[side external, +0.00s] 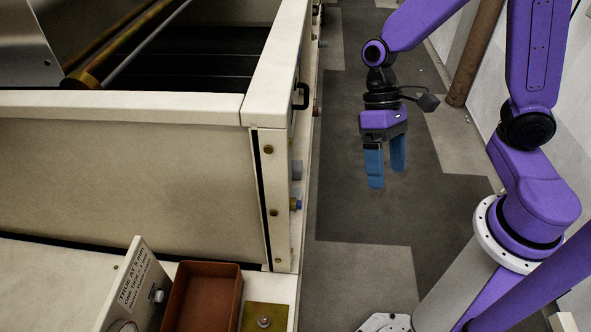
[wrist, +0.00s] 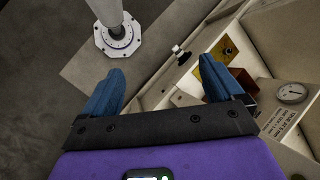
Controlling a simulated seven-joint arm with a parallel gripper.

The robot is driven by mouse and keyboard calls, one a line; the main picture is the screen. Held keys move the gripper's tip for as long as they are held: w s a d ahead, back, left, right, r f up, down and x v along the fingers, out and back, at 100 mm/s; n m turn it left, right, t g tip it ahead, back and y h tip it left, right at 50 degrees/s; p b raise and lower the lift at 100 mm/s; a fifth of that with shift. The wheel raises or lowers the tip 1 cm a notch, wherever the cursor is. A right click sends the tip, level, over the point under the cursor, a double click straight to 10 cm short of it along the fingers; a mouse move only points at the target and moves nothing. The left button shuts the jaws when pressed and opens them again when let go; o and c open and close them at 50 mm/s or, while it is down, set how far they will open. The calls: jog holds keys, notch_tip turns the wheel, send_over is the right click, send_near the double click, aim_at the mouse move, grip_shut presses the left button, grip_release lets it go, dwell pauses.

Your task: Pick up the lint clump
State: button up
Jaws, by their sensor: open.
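I cannot make out a lint clump in either view. My gripper (side external: 387,178) hangs open and empty over the grey floor, to the right of the cream machine (side external: 120,165), with its blue fingers pointing down. In the wrist view my gripper (wrist: 163,68) also shows its two blue fingers spread wide with nothing between them. The inside of the machine's open top is dark and partly hidden by its walls.
A brown tray (side external: 203,300) sits on the machine's low front ledge, beside a brass plate (side external: 264,317) and a labelled panel (side external: 140,285). A black handle (side external: 301,96) sticks out of the machine's side. The floor aisle (side external: 365,215) is clear. A brown pipe (side external: 475,52) stands at the right wall.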

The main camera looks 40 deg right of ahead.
jog(key=w+d+f+m+t+y, duration=0.2)
jog(key=w+f+m+y, duration=0.35)
jog(key=w+m, duration=0.3)
jog(key=w+d+f+m+t+y, duration=0.2)
jog(key=w+d+f+m+y, duration=0.15)
jog(key=w+f+m, duration=0.5)
jog(key=m+t+h, duration=0.2)
jog(key=m+t, duration=0.9)
jog(key=m, duration=0.1)
send_near(300, 165)
jog(key=x, duration=1)
jog(key=shift+f, duration=0.25)
jog(key=c, duration=1)
